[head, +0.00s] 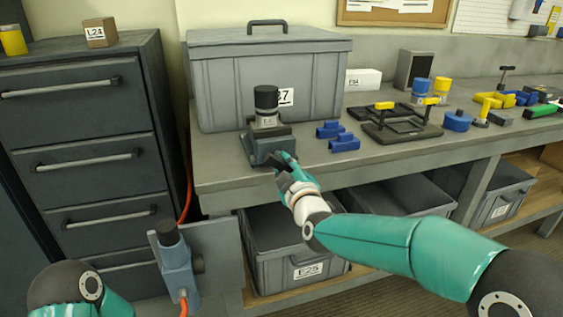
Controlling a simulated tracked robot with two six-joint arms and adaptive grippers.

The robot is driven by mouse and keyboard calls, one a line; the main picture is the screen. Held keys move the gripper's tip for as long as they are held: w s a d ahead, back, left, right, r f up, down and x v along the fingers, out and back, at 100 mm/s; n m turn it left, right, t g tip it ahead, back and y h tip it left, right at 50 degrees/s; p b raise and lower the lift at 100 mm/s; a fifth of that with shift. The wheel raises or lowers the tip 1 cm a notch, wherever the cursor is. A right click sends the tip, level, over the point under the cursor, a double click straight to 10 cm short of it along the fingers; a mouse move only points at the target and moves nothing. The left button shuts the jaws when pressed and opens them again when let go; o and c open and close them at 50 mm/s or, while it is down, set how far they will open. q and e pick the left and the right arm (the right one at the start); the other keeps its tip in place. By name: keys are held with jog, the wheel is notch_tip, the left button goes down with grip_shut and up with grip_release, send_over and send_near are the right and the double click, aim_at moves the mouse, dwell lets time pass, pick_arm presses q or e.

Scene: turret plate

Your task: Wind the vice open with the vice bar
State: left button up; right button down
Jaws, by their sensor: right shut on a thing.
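The vice (257,148) is a dark grey-green block at the front edge of the bench. A grey cylinder with a black cap (266,98) stands upright at its jaws. My right gripper (284,158) is at the front right of the vice, shut on the vice bar. The teal fingers and hand hide most of the bar, so its angle cannot be told. The gap between the vice jaws cannot be made out. Of my left arm only a part shows at the lower left corner; its gripper is out of view.
A large grey lidded crate (220,85) stands behind the vice. Blue blocks (344,142) and a dark frame with yellow handles (400,130) lie to the right. A blue-grey device with an orange cable (176,268) stands below the bench's left end, beside the drawer cabinet (75,118).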

jog(key=n+p, duration=0.1)
jog(key=n, duration=0.3)
jog(key=shift+w+d, duration=0.1)
jog(key=shift+d, duration=0.05)
jog(key=shift+r+n, duration=0.1)
jog(key=shift+n, duration=1.1)
jog(key=c, duration=1)
grip_release()
jog(key=shift+w, duration=0.1)
jog(key=shift+s, duration=0.2)
jog(key=v, duration=1.1)
jog(key=shift+s, duration=0.35)
